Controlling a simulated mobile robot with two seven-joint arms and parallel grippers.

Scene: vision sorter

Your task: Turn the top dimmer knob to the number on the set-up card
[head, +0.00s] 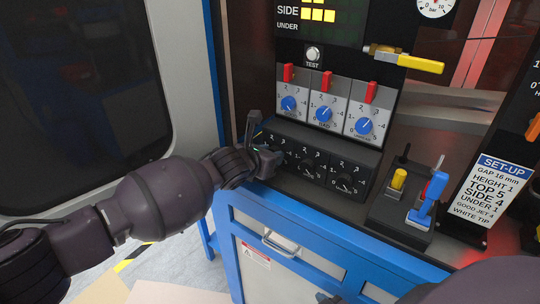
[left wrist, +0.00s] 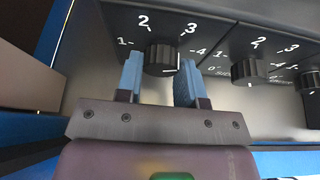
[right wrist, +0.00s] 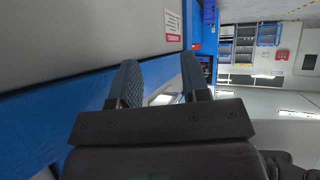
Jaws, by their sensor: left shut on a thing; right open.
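The black dimmer box (head: 325,148) has three black knobs in a row. My left gripper (head: 266,152) is shut on the leftmost knob, which shows between its two fingers in the left wrist view (left wrist: 162,56). That knob's white pointer line is toward the lower right, past the 4. Its name label is hidden by the gripper. The middle knob (head: 308,171) and right knob (head: 345,182) are free. The set-up card (head: 490,190) at the right reads TOP 5, SIDE 4, UNDER 1. My right gripper (right wrist: 160,68) is open and empty, beside the blue cabinet front.
Above the box are three grey modules with blue knobs (head: 324,113) and red switches. A TEST button (head: 313,54) and yellow-handled valve (head: 420,63) are higher up. A block with yellow and blue levers (head: 426,200) stands right of the box. A drawer handle (head: 280,245) is below.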

